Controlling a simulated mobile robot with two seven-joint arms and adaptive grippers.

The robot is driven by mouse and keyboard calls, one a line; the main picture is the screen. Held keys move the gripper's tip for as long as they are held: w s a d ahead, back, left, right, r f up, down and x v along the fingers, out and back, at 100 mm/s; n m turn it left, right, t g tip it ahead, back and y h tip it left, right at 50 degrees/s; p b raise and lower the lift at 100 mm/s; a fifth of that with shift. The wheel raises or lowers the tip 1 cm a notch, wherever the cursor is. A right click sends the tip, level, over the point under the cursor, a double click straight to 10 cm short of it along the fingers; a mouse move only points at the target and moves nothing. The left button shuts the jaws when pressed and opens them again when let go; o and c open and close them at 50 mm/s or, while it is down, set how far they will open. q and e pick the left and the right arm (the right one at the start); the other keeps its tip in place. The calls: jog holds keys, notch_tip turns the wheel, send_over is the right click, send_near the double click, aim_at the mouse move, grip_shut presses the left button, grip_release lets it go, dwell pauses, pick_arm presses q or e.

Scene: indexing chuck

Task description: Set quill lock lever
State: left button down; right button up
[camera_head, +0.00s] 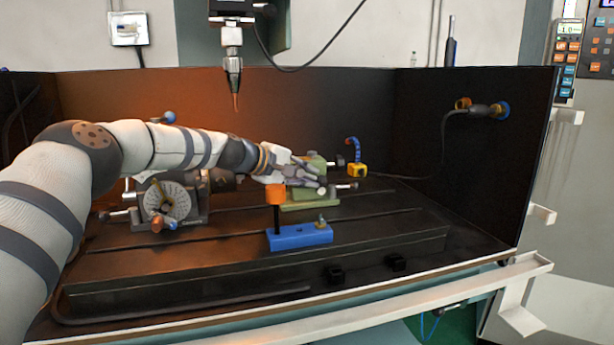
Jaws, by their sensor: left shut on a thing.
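My left arm reaches in from the left across the machine bed. Its gripper (318,178) is at the green tailstock-like unit (296,206) right of the middle and covers part of it. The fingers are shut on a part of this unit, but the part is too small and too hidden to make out. I cannot pick out the quill lock lever for certain. A silver knob or screw end (347,186) sticks out on the unit's right side. My right gripper is not in view.
The indexing chuck (170,200) with its dial stands left on the slotted table (190,258). A blue block (300,237) with an orange-capped post (275,195) stands in front of the green unit. A drill chuck (232,65) hangs above. A yellow-based blue hose (355,160) stands behind.

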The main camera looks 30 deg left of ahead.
pick_arm(q)
jog(key=c, duration=1.7)
grip_release()
jog(key=shift+a+r, duration=0.1)
jog(key=shift+r, duration=0.1)
jog(key=shift+f, duration=0.1)
jog(key=v, duration=0.6)
jog(key=shift+s, duration=0.25)
jog(key=shift+s+a+r, duration=0.15)
jog(key=shift+s+r, duration=0.1)
jog(key=shift+s, duration=0.15)
